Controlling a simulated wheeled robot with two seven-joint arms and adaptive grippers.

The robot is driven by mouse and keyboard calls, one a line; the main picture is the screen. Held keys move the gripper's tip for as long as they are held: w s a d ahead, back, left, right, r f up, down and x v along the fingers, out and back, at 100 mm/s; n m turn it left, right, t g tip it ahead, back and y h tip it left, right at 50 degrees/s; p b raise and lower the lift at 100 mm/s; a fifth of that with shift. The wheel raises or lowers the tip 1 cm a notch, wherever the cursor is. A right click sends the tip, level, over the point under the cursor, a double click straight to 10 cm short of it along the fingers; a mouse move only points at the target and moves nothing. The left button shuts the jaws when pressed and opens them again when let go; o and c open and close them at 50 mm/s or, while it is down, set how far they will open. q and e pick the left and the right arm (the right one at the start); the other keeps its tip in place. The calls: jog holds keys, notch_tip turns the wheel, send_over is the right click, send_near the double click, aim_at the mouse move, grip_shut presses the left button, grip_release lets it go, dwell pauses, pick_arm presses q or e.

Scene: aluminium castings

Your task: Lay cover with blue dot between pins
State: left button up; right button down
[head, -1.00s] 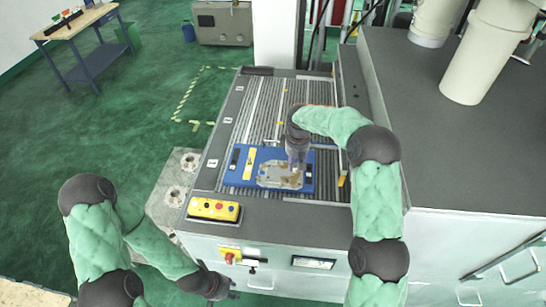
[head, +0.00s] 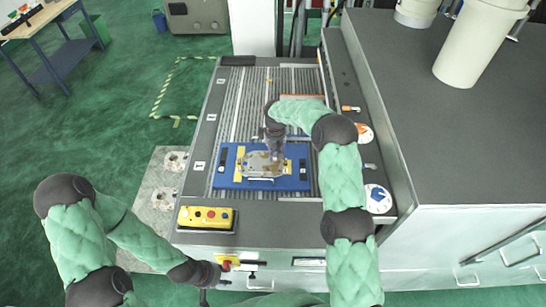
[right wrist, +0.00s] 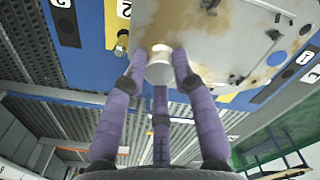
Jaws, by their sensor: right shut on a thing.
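A cast cover (head: 262,170) with brown stains is over a blue plate (head: 228,182) on the slatted bed. It also shows in the right wrist view (right wrist: 225,30), overhanging the blue plate (right wrist: 88,50). My right gripper (head: 274,153) is above the cover. In the right wrist view its purple fingers (right wrist: 162,70) are closed around the cover's pale round boss. I cannot tell whether the cover touches the plate.
Yellow blocks (head: 288,166) stand on both sides of the cover. A yellow button box (head: 206,218) sits at the front left.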

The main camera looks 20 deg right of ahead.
jog(key=f, duration=0.3)
jog(key=shift+w+f, duration=0.15)
jog(key=shift+w, duration=0.2)
jog(key=shift+f, duration=0.15)
jog(key=shift+s, duration=0.2)
jog(key=c, duration=1.4)
grip_release()
jog(key=shift+f+b, duration=0.2)
jog(key=shift+b, duration=0.1)
jog(key=o, duration=0.4)
jog(key=shift+r, duration=0.1)
